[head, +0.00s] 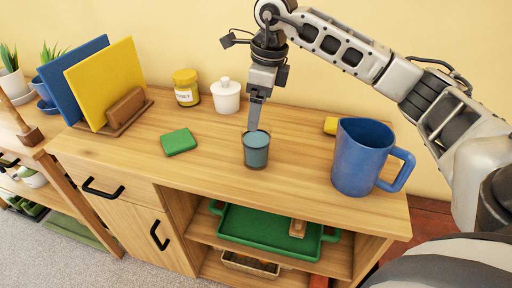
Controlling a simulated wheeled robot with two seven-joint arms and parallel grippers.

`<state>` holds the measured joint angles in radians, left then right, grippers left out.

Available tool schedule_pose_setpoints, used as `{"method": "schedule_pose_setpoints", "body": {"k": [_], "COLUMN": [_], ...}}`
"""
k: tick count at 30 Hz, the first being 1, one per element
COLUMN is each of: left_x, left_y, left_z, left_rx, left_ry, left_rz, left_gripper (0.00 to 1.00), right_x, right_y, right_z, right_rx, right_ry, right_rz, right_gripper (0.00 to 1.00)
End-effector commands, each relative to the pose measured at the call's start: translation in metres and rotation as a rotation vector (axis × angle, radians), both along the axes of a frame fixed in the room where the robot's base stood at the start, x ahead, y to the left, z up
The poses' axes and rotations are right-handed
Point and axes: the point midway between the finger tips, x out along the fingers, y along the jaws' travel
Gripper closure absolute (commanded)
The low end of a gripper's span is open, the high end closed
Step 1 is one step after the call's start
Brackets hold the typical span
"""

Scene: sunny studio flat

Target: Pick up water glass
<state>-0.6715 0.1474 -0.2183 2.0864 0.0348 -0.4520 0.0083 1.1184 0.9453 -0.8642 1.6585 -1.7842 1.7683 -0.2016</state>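The water glass (256,155) is a small dark grey-blue tumbler. It stands upright on the wooden sideboard top (222,172), near the middle of the head view. My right gripper (253,122) points straight down above it, its finger ends reaching the glass's rim. The fingers overlap each other in this view, so the gap between them does not show. I cannot tell whether they touch the glass or are inside or behind its rim. My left gripper is not in view.
A blue pitcher (362,160) stands right of the glass, with a yellow item (331,125) behind it. A green block (179,141) lies to the left. A white lidded jar (226,98) and a yellow jar (186,88) stand at the back. Clear wood surrounds the glass.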

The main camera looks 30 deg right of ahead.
Motion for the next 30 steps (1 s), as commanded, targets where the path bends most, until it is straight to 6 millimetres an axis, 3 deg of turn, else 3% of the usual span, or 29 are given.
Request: {"method": "schedule_pose_setpoints", "body": {"k": [3, 11, 18, 27, 28, 30], "left_x": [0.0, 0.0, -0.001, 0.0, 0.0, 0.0], "left_y": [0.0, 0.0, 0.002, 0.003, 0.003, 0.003], "left_z": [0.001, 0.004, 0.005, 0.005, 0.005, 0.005], "left_rx": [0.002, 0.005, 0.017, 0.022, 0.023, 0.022], "left_ry": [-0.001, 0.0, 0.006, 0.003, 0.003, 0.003], "left_rz": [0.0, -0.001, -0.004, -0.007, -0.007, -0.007], "left_gripper": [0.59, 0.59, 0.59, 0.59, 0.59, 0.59], "right_x": [0.001, 0.001, 0.002, 0.003, 0.003, 0.003], "right_y": [0.002, 0.003, 0.004, 0.004, 0.004, 0.004], "right_z": [-0.017, -0.036, -0.071, -0.078, -0.078, -0.078], "right_rx": [0.001, 0.001, 0.002, 0.002, 0.002, 0.003], "right_ry": [0.003, 0.003, 0.002, -0.002, -0.002, -0.002], "right_rz": [0.0, -0.001, 0.0, 0.001, 0.001, 0.001], "right_gripper": [0.13, 0.13, 0.13, 0.13, 0.15, 0.35]}}
